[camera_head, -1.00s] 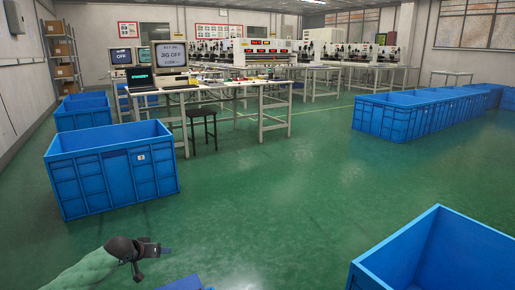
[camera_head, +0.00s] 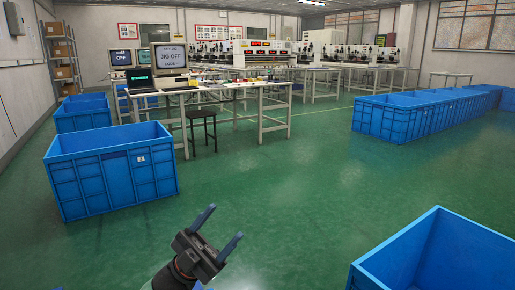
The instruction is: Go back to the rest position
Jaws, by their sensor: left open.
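My left gripper (camera_head: 222,231) shows at the bottom of the head view, left of the middle. Its two fingers are spread apart with nothing between them. It is above the green floor, pointing up and to the right in the picture, apart from every bin and table. My right gripper is not in the picture.
A blue bin (camera_head: 112,187) stands on the left, with another (camera_head: 84,116) behind it. A blue bin (camera_head: 428,262) fills the lower right corner. More blue bins (camera_head: 385,124) line the right. A workbench (camera_head: 262,104) with monitors and a stool (camera_head: 203,115) stand ahead. The middle floor (camera_head: 290,190) is clear.

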